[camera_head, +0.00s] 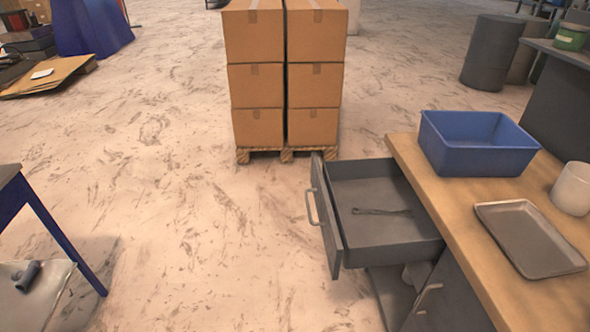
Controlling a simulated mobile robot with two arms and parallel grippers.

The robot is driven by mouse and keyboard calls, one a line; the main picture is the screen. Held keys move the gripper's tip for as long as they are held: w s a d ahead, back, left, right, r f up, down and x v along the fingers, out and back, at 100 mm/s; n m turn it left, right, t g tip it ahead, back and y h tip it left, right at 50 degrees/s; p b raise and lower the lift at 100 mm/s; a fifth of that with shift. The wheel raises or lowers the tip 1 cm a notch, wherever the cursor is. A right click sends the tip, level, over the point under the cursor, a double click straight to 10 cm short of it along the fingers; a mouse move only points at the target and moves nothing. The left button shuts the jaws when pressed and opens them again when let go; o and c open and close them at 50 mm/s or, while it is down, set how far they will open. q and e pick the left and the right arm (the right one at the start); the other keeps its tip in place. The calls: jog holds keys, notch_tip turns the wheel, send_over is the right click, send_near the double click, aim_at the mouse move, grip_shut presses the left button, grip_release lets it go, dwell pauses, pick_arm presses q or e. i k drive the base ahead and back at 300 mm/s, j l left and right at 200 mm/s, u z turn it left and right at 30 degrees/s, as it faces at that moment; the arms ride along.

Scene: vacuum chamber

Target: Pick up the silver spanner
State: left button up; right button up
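A thin dark-looking spanner (381,211) lies flat on the floor of an open grey drawer (386,250). The drawer is pulled out to the left from the workbench at the right, with its front panel and handle facing left. The spanner lies roughly crosswise in the picture and looks dark grey rather than bright silver. Neither of my grippers shows in the head view.
The wooden bench top (462,215) holds a blue bin (476,158), a grey metal tray (528,240) and a white cylinder (571,188). Stacked cartons (255,84) on a pallet stand behind the drawer. A blue-legged table (50,225) is at left. Floor between is clear.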

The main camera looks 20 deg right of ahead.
aim_at(403, 213)
jog(key=z, duration=2.5)
jog(key=j+z, duration=0.3)
jog(key=j, duration=0.15)
jog(key=k+j+z, duration=0.1)
jog(key=j+z, duration=0.25)
jog(key=k+j+z, duration=0.15)
jog(key=j+z, duration=0.15)
jog(key=j, duration=0.15)
jog(key=k+j+z, duration=0.2)
jog(key=j+z, duration=0.15)
jog(key=k+j+z, duration=0.45)
jog(key=j+z, duration=0.2)
